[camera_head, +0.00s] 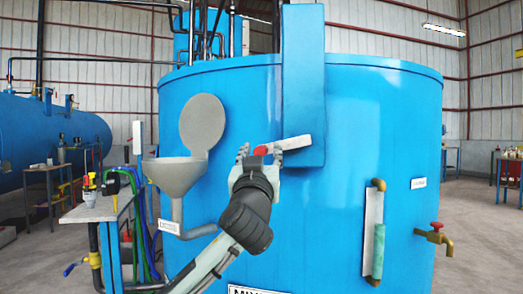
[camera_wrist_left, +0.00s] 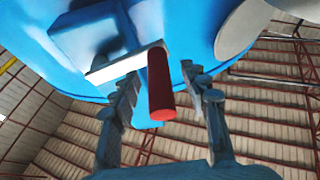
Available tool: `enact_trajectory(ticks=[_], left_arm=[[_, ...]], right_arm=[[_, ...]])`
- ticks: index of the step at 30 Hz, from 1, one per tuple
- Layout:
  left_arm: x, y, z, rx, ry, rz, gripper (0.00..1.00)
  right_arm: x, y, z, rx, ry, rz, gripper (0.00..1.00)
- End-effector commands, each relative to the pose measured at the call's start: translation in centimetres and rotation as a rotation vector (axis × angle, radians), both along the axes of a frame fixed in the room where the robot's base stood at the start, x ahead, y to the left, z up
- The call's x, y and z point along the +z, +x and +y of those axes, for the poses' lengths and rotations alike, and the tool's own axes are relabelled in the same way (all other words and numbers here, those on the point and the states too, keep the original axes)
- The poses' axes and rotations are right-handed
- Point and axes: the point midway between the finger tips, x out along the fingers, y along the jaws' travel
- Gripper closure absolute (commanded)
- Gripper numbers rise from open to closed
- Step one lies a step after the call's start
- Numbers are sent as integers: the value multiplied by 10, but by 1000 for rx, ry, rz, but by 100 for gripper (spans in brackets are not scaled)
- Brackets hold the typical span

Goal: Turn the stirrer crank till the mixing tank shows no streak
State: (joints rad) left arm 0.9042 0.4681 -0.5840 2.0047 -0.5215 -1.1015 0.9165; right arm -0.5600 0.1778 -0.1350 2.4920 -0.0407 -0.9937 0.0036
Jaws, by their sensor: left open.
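The mixing tank (camera_head: 345,110) is a large blue cylinder that fills the middle of the head view. A pale flat crank arm (camera_head: 295,142) sticks out at the front of its blue upright housing (camera_head: 303,80). The crank's red handle (camera_head: 262,150) is at the arm's left end. My left gripper (camera_head: 260,155) is open at the handle. In the left wrist view the red handle (camera_wrist_left: 160,90) stands between the two spread fingers, with gaps on both sides. A sight glass (camera_head: 379,250) on the tank shows green; I cannot make out a streak. My right gripper is not in view.
A grey funnel (camera_head: 175,175) with its round lid raised (camera_head: 202,122) is on the tank left of my gripper. A brass tap (camera_head: 436,236) juts out at the lower right. A small bench (camera_head: 95,208) with valves and hoses stands at the left.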

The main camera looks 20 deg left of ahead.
Motion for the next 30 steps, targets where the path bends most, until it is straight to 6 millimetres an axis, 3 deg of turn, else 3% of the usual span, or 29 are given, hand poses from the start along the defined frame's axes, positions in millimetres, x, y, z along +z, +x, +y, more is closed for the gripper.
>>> enact_trajectory(ticks=[10, 21, 30], left_arm=[[2, 5, 1, 0, 0, 0, 55], [2, 5, 1, 0, 0, 0, 100], [2, 5, 1, 0, -1, 1, 100]], right_arm=[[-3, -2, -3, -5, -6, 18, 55], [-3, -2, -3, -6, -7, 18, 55], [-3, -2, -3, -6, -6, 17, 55]])
